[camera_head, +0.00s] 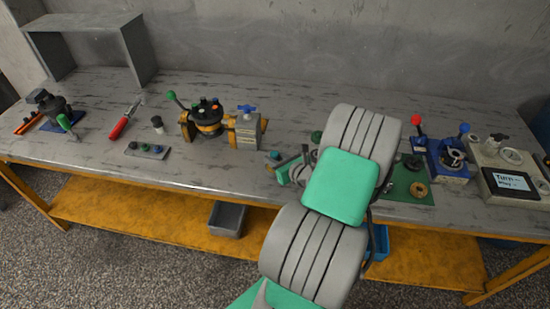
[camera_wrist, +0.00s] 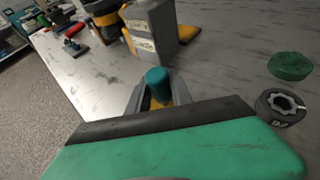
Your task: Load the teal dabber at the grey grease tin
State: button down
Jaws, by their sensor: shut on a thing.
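The teal dabber shows in the wrist view as a teal cylinder (camera_wrist: 157,82) between the two grey fingers of my gripper (camera_wrist: 158,98), with a bit of yellow below it. My gripper is shut on it. In the head view its teal end (camera_head: 274,155) shows at the tip of my gripper (camera_head: 284,166), above the front of the bench. A dark round piece with a grey scalloped middle (camera_wrist: 282,105) lies on the bench to the right of my gripper. It may be the grey grease tin, but I cannot tell for sure. The dabber is apart from it.
A grey labelled block (camera_head: 247,131) with a blue valve handle stands just beyond the dabber, beside the yellow-and-black motor (camera_head: 207,118). A green disc (camera_wrist: 290,66) lies at the right. A green mat (camera_head: 408,178) with parts lies right of my arm. My arm hides some bench.

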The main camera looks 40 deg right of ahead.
aim_at(274, 154)
jog(key=shift+f, duration=0.55)
dwell(1.3)
jog(key=shift+r, duration=0.1)
notch_tip(274, 154, up, 7)
jog(key=p, duration=0.7)
jog(key=shift+r, duration=0.1)
